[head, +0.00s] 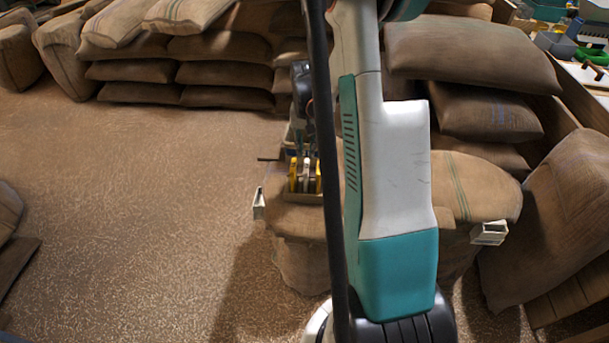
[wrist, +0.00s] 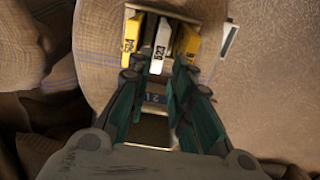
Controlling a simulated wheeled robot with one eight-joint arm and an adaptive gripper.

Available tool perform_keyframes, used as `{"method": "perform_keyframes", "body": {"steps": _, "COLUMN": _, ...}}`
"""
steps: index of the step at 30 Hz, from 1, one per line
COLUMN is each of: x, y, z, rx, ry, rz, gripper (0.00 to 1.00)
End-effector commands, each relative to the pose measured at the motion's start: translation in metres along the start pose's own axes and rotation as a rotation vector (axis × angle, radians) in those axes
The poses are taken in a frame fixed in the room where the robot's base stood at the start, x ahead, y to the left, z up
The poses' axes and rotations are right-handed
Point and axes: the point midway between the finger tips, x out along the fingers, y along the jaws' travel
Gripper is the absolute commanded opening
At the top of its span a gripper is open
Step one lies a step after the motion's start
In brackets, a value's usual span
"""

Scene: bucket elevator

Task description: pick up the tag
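Several upright tags stand side by side in a small brown holder on a burlap sack. In the wrist view these are a left yellow tag (wrist: 132,33) with dark digits, a white tag (wrist: 160,42) with digits and a right yellow tag (wrist: 188,42). In the head view, the yellow tag (head: 293,174) and white tag (head: 306,172) show left of my arm. My gripper (wrist: 159,62) is open, its teal fingers apart on either side of the white tag's lower end in the picture. I cannot tell whether they touch it. My arm hides part of the holder in the head view.
The burlap sack (head: 297,262) under the holder has white brackets at its left (head: 259,203) and right (head: 489,233). Stacked sacks (head: 225,75) line the back, and more sacks (head: 475,50) stand at right. The floor (head: 140,210) at left is mostly clear.

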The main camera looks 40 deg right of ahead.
Motion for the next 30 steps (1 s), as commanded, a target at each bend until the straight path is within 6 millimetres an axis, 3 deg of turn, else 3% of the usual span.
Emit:
{"method": "perform_keyframes", "body": {"steps": 3, "x": 0.027, "y": -0.001, "z": 0.000, "rx": -0.001, "ry": 0.001, "rz": 0.000, "gripper": 0.20}}
{"method": "perform_keyframes", "body": {"steps": 9, "x": 0.060, "y": -0.001, "z": 0.000, "rx": -0.001, "ry": 0.001, "rz": 0.000, "gripper": 0.20}}
{"method": "perform_keyframes", "body": {"steps": 19, "x": 0.080, "y": 0.000, "z": 0.001, "rx": -0.001, "ry": 0.002, "rz": 0.000, "gripper": 0.20}}
{"method": "perform_keyframes", "body": {"steps": 30, "x": 0.125, "y": 0.001, "z": 0.003, "rx": -0.001, "ry": 0.002, "rz": 0.000, "gripper": 0.20}}
